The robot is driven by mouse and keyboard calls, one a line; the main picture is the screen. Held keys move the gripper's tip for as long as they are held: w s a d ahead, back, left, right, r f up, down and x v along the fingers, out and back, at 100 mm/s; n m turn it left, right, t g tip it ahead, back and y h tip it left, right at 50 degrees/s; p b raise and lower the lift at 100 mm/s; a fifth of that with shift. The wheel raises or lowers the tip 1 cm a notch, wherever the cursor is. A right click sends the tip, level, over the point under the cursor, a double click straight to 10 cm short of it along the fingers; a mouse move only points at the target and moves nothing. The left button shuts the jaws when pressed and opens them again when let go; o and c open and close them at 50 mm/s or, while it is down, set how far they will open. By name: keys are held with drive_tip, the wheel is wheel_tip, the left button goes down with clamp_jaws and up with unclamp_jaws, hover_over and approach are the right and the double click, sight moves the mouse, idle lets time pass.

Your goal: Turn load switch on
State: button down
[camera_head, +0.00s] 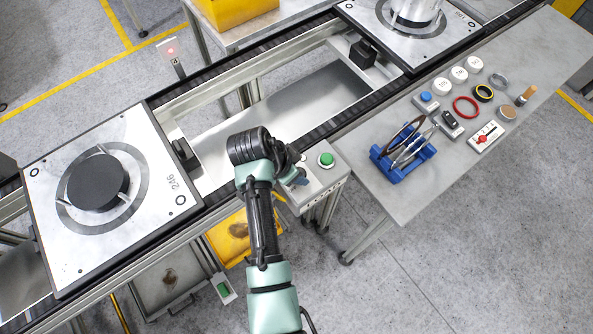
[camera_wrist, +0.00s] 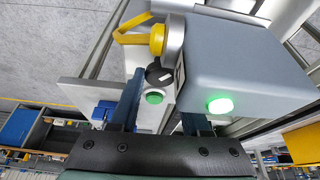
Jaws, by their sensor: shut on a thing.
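A grey control box (camera_head: 318,185) with a green button (camera_head: 326,159) stands at the rail's near side. The box (camera_wrist: 245,60) and a lit green button (camera_wrist: 220,105) also show in the wrist view. A black knob with a white mark (camera_wrist: 158,74), seemingly the load switch, sits at the box's side. My gripper (camera_head: 300,179) is at the box's left part; in the wrist view its blue fingers (camera_wrist: 163,100) stand on either side of the knob, shut on it. The contact is partly hidden, and the switch position cannot be read.
A yellow handle on a round base (camera_wrist: 157,40) is close above the knob. A second green button on a white plate (camera_wrist: 155,97) shows between the fingers. A table (camera_head: 430,210) with tools lies right. A pallet marked 246 (camera_head: 150,131) sits left on the conveyor.

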drive_tip(key=shift+w+m+g+h+b, duration=0.15)
drive_tip(key=shift+m+g+h+b, duration=0.3)
drive_tip(key=shift+m, duration=1.25)
drive_tip(key=shift+c, duration=1.9)
unclamp_jaws()
drive_tip(key=shift+r, duration=0.1)
drive_tip(key=v, duration=1.3)
drive_tip(key=shift+w+d, duration=0.15)
drive_tip(key=shift+w, duration=0.05)
